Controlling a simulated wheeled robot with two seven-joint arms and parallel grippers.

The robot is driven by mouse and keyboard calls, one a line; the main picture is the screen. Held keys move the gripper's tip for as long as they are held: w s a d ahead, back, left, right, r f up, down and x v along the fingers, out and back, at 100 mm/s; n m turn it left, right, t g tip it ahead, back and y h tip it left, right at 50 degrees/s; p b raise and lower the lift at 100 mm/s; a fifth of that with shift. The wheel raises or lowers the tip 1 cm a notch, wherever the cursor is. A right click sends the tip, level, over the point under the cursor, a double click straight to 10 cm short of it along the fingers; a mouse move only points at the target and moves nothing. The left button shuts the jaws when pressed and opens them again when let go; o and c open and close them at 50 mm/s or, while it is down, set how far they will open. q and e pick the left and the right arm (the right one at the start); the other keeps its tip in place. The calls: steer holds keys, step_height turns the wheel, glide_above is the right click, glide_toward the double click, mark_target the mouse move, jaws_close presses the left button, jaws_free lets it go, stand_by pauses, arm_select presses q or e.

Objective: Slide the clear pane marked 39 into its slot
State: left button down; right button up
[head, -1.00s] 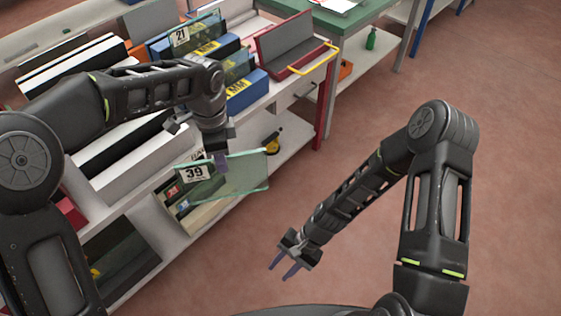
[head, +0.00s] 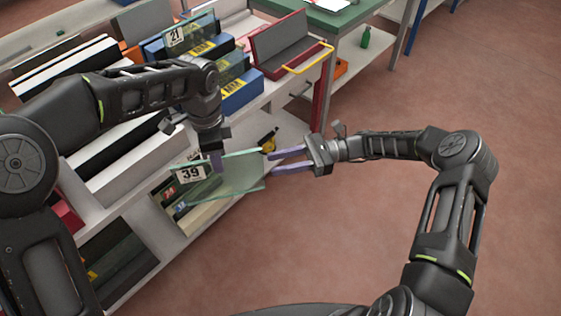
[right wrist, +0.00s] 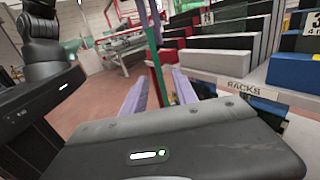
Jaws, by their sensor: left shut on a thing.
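The clear pane marked 39 (head: 235,178) hangs tilted in front of the rack bench in the head view. Its white 39 label is at its left end. My left gripper (head: 217,168) is shut on the pane's upper edge. My right gripper (head: 272,161) is open at the pane's right end, its purple fingers apart, with no visible grip. In the right wrist view a thin green upright strip, apparently the pane's edge (right wrist: 154,55), shows between the fingers of the right gripper (right wrist: 160,92). I cannot tell which slot belongs to 39.
The rack bench (head: 105,207) holds black, white and blue dividers and a pane marked 21 (head: 190,33). A red rack with a yellow handle (head: 305,57) stands at its right end. A green-topped table (head: 345,22) is behind. The floor at right is clear.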

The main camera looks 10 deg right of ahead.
mark_target(222, 178)
arm_select(q)
steer(key=shift+r, duration=0.1)
arm_select(e)
steer(key=shift+a, duration=0.1)
steer(key=a, duration=1.2)
steer(key=shift+s, duration=0.4)
steer(key=shift+d, duration=0.1)
jaws_close()
stand_by(0.7)
arm_select(q)
steer(key=c, duration=1.5)
jaws_free()
arm_select(e)
steer(key=shift+r, duration=0.1)
arm_select(q)
steer(key=shift+o, duration=0.2)
step_height(222, 178, up, 12)
